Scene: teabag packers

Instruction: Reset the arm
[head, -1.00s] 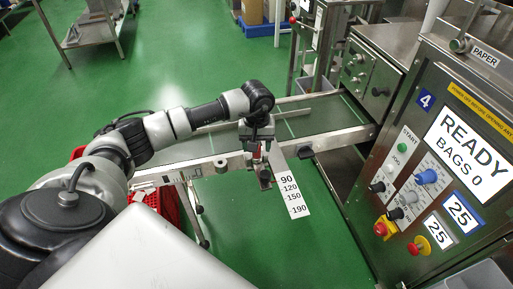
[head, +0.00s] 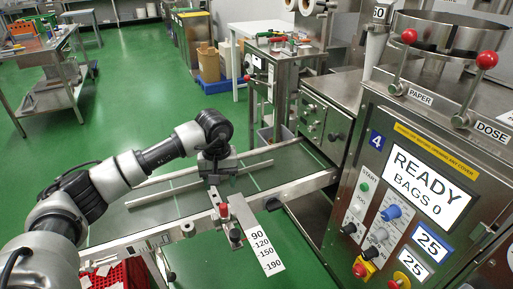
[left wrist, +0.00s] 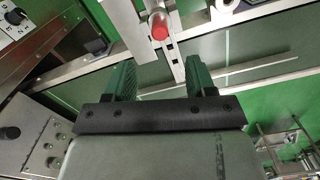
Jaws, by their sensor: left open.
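My left arm comes in from the left in the head view. Its gripper (head: 213,178) hangs over the conveyor (head: 165,208), close behind a red-knobbed clamp on the near rail. In the left wrist view the two green fingers (left wrist: 158,80) stand wide apart with nothing held between them. A red knob (left wrist: 158,26) shows beyond the fingertips, apart from them. A white scale plate (head: 258,238) marked 90, 120, 150 and 190 slants down from the rail. My right gripper is not in view.
The machine panel (head: 418,190) at right reads READY, BAGS 0, with red-knobbed levers on top. A red crate (head: 120,275) stands below the conveyor. A steel table (head: 50,95) stands at the far left. Green floor (head: 135,75) lies open behind the conveyor.

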